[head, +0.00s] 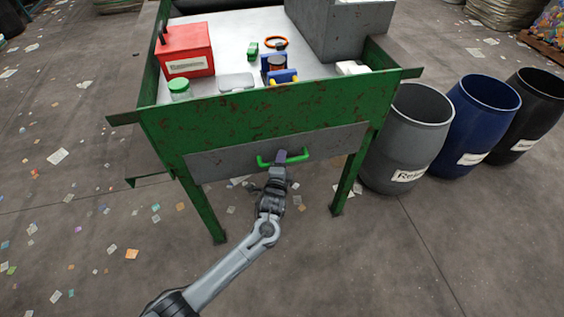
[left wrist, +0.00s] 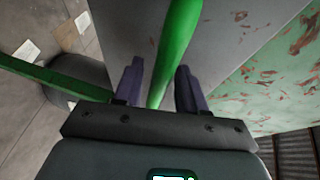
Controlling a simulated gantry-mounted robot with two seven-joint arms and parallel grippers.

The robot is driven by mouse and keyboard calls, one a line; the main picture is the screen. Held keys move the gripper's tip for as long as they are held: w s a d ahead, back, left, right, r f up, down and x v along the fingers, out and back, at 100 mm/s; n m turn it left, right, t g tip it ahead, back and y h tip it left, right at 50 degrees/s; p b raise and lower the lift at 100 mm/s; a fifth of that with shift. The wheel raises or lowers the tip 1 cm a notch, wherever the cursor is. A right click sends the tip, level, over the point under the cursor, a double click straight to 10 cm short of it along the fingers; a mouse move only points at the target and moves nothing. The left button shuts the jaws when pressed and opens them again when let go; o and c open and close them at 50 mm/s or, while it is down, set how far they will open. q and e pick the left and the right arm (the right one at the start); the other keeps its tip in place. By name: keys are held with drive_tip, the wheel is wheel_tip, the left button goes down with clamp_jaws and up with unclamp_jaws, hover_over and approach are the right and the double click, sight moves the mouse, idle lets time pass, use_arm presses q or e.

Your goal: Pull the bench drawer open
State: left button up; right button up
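The bench drawer has a grey front (head: 225,160) below the green bench apron and looks flush with it. Its green bar handle (head: 303,155) sits at the middle of the front. My left gripper (head: 281,158) is at the handle, with its purple fingers reaching it. In the left wrist view, the handle (left wrist: 178,45) runs between the two fingers of the left gripper (left wrist: 160,72). The fingers stand apart, with a clear gap on the left side of the bar; the right finger is close to it, and I cannot tell if it touches. My right gripper is not in view.
The green bench (head: 240,115) carries a red box (head: 185,50), a green-lidded jar (head: 179,90) and small parts on top. Grey (head: 405,140), blue (head: 480,125) and black (head: 535,110) barrels stand at its right. The floor before the drawer is clear except for paper scraps.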

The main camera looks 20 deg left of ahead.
use_arm(q)
clamp_jaws()
drive_tip(key=shift+s, duration=0.1)
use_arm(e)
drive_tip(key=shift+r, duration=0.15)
